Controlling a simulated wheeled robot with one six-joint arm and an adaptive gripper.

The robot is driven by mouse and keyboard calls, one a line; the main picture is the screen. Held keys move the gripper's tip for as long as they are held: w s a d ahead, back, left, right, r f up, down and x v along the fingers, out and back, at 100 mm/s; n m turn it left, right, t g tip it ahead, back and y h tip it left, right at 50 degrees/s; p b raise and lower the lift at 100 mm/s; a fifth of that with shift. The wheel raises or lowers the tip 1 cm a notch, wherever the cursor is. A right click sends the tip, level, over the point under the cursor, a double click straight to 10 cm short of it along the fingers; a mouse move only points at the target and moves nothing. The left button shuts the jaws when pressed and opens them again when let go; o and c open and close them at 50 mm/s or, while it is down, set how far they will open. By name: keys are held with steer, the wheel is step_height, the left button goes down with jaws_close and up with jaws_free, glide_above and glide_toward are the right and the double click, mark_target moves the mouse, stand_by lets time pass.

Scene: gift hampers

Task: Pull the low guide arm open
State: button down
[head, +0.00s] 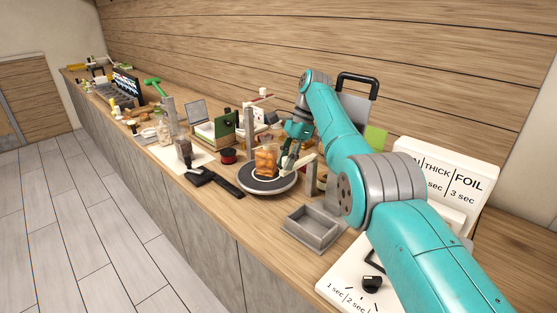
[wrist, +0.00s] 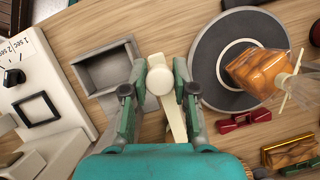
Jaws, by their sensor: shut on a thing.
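The low guide arm (wrist: 178,122) is a cream bar with a round knob-like end. In the wrist view it lies between the fingers of my gripper (wrist: 158,80), which is shut on its round end. The turntable (wrist: 208,72) has a grey rim and dark top and carries a clear packed bag or jar with orange contents (wrist: 258,72).
An empty grey tray (wrist: 78,68) sits just left of my gripper in the wrist view. A white dial panel (wrist: 60,88) stands further left. In the head view, a black strip-like item (head: 228,187) lies left of the turntable (head: 290,187). Many goods crowd the counter behind.

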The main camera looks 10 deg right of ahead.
stand_by(0.4)
steer(key=c, duration=0.9)
jaws_free()
steer(key=shift+d, duration=0.1)
